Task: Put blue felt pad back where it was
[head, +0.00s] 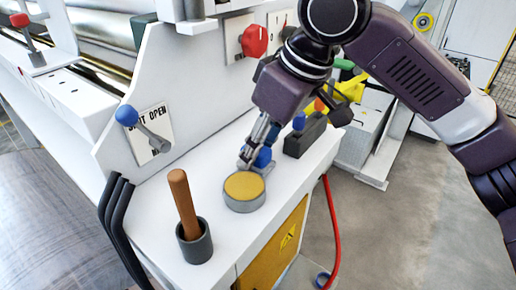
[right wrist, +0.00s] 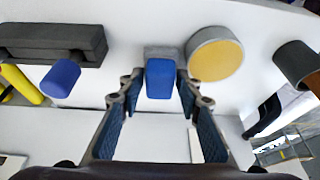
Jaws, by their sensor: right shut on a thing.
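The blue felt pad, a small blue block with a grey part behind it, shows in the right wrist view (right wrist: 160,80) between my fingertips. In the head view the blue pad (head: 263,158) is partly covered by the fingers. My right gripper (head: 252,156) is shut on it, low over the white bench top, just behind the round grey dish with a yellow top (head: 244,187). I cannot tell whether the pad touches the bench. My left gripper is not in view.
A dark slotted block (head: 305,138) with coloured handles stands behind the gripper; a blue handle (right wrist: 62,78) shows beside it. A grey cup (head: 194,241) with a wooden handle stands at the front. A blue-knobbed lever (head: 127,115) is on the machine side. Bench between cup and dish is clear.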

